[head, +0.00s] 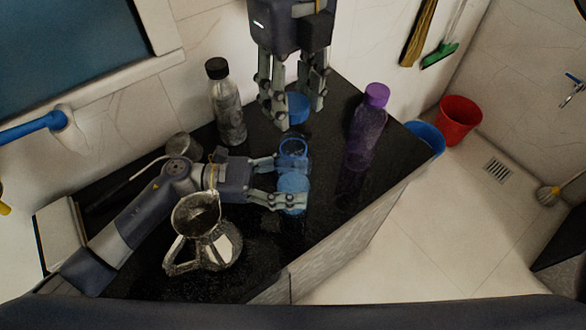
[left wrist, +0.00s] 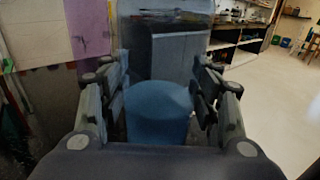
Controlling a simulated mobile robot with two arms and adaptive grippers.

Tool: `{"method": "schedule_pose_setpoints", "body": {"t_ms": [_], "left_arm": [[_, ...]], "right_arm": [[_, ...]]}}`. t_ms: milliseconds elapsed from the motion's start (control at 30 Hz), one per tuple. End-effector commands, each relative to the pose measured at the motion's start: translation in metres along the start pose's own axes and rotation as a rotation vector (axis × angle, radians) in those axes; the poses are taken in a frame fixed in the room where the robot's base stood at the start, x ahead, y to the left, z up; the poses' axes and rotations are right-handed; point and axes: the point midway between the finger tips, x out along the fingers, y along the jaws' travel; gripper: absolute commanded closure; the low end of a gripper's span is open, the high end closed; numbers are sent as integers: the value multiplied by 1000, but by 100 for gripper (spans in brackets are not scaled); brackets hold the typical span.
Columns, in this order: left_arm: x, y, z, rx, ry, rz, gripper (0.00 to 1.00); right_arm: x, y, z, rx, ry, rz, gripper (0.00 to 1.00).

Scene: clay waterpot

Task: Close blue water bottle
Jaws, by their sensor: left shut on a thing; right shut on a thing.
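The blue water bottle (head: 292,154) stands on the black counter (head: 335,225), its round open mouth facing up in the head view. My left gripper (head: 289,182) reaches in from the left and is shut on the bottle's body, a finger on either side. The blue bottle also fills the space between the fingers in the left wrist view (left wrist: 158,112). My right gripper (head: 300,113) comes down from the top and is shut on a blue cap (head: 297,104). The cap appears just beyond the bottle's mouth in the picture, apart from it. The fingers partly hide both.
A purple bottle (head: 366,128) stands right of the blue bottle. A clear bottle with a black lid (head: 228,108) stands at the back left. A patterned jug (head: 205,235) stands in front of my left arm. Blue (head: 428,138) and red (head: 459,121) buckets are beyond the counter's right edge.

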Motion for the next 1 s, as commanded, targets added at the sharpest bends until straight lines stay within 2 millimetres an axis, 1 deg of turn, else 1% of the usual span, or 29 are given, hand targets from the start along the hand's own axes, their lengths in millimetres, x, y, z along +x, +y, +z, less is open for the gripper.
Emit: {"method": "schedule_pose_setpoints", "body": {"t_ms": [233, 333, 867, 1000], "left_arm": [[0, 0, 0, 0, 0, 0, 86], [0, 0, 0, 0, 0, 0, 86], [0, 0, 0, 0, 0, 0, 86], [0, 0, 0, 0, 0, 0, 86]], "right_arm": [[34, 0, -2, 1, 5, 3, 69], [46, -1, -2, 0, 5, 1, 69], [48, -1, -2, 0, 3, 1, 69], [54, 0, -1, 0, 3, 1, 69]]}}
